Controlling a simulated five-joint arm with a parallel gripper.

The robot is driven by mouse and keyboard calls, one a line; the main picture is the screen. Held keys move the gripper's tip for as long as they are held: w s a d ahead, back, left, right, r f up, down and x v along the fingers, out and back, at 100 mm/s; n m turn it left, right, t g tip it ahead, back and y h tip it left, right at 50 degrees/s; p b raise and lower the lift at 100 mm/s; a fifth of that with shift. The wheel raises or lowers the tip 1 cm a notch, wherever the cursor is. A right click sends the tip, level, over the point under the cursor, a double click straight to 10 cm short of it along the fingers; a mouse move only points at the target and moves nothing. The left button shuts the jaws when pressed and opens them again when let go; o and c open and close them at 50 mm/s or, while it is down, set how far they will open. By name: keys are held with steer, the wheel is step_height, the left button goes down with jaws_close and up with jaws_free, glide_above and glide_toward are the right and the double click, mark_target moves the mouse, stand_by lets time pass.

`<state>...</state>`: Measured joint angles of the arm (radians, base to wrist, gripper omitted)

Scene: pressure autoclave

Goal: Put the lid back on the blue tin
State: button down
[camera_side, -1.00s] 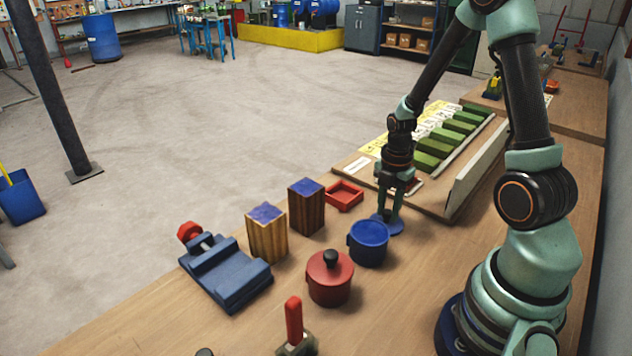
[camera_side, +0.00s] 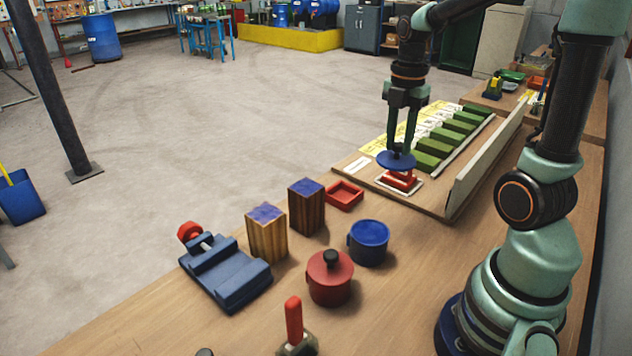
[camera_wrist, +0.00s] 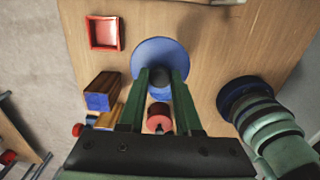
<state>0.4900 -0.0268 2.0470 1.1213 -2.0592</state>
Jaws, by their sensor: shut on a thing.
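The blue lid (camera_side: 396,160) is a flat disc held in my gripper (camera_side: 401,148), which is shut on the lid's knob. In the side view the lid hangs in the air, roughly level, behind and to the right of the blue tin. In the wrist view the lid (camera_wrist: 160,58) lies between and beyond the fingertips (camera_wrist: 157,75). The blue tin (camera_side: 369,243) stands open-topped on the bench, and its inside looks blue. In the wrist view the lid and fingers seem to hide most of the tin.
A red pot with a black knob (camera_side: 330,278) stands close to the tin's front left. Two wooden blocks (camera_side: 267,233) (camera_side: 307,207), a red tray (camera_side: 344,195) and a blue vice (camera_side: 226,273) are left. A board with green blocks (camera_side: 440,145) lies behind.

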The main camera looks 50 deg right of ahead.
steer(key=shift+r, duration=0.6)
steer(key=shift+a+r, duration=0.2)
steer(key=s+a+f, duration=0.2)
steer(key=a+f, duration=0.4)
steer(key=a, duration=0.5)
steer(key=shift+d+f, duration=0.2)
steer(key=shift+f, duration=3)
steer(key=shift+f, duration=0.15)
steer(key=c, duration=0.5)
jaws_free()
